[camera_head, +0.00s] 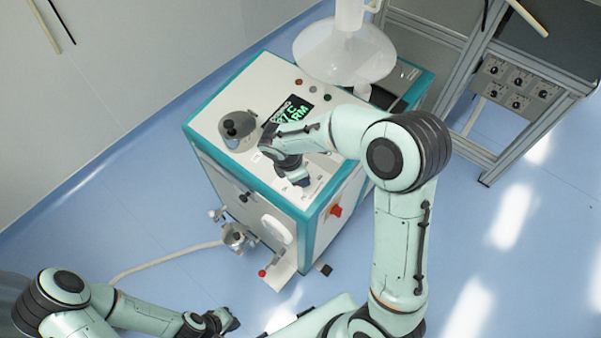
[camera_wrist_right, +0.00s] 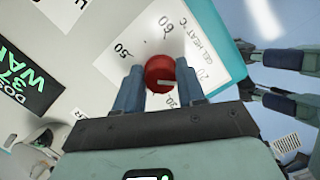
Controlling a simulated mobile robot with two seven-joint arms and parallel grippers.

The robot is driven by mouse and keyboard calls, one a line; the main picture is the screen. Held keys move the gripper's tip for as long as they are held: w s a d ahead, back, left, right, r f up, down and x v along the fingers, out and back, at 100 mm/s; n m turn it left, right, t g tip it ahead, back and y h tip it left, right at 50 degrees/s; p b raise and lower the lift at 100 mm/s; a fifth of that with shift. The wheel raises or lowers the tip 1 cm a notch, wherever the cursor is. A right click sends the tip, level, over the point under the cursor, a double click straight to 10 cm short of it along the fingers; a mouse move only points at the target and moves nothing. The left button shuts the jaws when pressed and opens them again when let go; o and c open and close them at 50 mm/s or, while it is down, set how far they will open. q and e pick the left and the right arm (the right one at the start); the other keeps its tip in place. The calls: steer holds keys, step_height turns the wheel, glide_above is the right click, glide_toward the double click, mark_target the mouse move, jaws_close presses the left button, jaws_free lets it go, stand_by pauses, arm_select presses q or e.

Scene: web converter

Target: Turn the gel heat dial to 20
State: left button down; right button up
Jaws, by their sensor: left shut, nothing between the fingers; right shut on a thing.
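The gel heat dial (camera_wrist_right: 159,72) is a round red knob on a white scale plate (camera_wrist_right: 195,45) marked GEL HEAT °C. A short pale mark shows on its lower right part. The numbers 50 and 60 read on the plate; others to the right and below are partly hidden by the fingers. My right gripper (camera_wrist_right: 160,88) has one finger on each side of the dial and is shut on it. In the head view my right gripper (camera_head: 295,178) is over the machine's front top edge and hides the dial. My left gripper (camera_head: 226,320) is shut and empty, low over the floor.
The white and teal machine (camera_head: 300,215) carries a green-lettered display (camera_head: 296,108), a metal pot (camera_head: 238,130) and a large white funnel (camera_head: 343,53). A red knob (camera_head: 336,211) is on its side. A grey frame (camera_head: 480,100) stands at right. Floor at lower right is clear.

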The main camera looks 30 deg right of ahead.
steer(key=o, duration=1.1)
steer(key=shift+c, duration=0.2)
arm_select(q)
steer(key=shift+w+r+p, duration=0.6)
steer(key=shift+w+r, duration=0.2)
arm_select(e)
steer(key=v, duration=1.3)
steer(key=shift+r, duration=0.3)
steer(key=shift+w, duration=0.1)
